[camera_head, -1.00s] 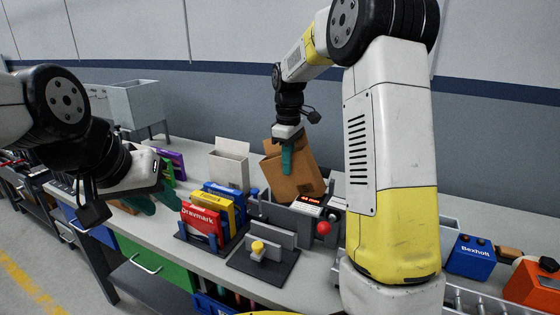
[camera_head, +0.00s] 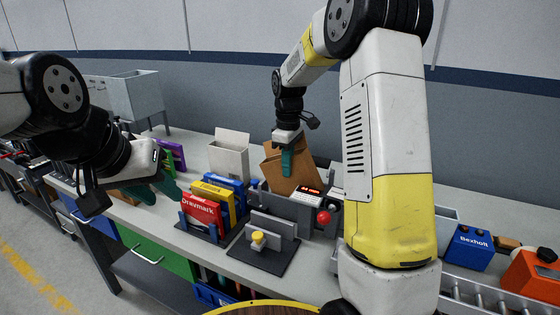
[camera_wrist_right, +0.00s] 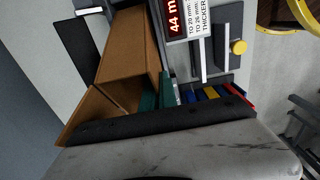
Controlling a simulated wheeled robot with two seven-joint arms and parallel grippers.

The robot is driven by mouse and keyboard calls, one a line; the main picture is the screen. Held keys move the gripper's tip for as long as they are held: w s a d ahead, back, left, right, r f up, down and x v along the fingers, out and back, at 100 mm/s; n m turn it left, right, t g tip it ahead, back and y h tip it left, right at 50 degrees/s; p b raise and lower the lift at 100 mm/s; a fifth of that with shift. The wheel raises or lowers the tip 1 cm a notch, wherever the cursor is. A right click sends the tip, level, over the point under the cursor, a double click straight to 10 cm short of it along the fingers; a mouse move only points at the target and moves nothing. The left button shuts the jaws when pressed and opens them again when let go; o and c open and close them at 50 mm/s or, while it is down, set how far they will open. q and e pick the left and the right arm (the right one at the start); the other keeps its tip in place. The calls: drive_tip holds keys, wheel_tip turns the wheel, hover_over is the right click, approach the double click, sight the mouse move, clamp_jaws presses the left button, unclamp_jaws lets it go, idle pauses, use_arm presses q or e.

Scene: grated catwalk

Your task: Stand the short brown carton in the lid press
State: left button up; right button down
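The brown carton (camera_head: 298,178), its top flap open, is tilted behind the grey unit with the red display. In the right wrist view the carton (camera_wrist_right: 130,48) lies along the left of the fingers. My right gripper (camera_head: 287,163) has its green fingers at the carton's near side; they look closed on its wall (camera_wrist_right: 159,95), though the carton's lower end is hidden. A dark-based fixture with upright grey plates and a yellow knob (camera_head: 258,238) stands at the bench front; I cannot tell for certain whether it is the lid press. My left gripper (camera_head: 154,190) is open and empty.
Red, yellow and blue boxes (camera_head: 203,211) stand in a rack left of the fixture. The display unit (camera_head: 290,206) with a red ball knob is close behind it. A white open carton (camera_head: 228,158) stands behind. A round yellow-rimmed top (camera_head: 265,308) is at the bottom edge.

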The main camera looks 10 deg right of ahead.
drive_tip(key=shift+f, duration=1.6)
drive_tip(key=c, duration=1.2)
unclamp_jaws()
drive_tip(key=shift+r, duration=0.1)
drive_tip(key=shift+r, duration=3.95)
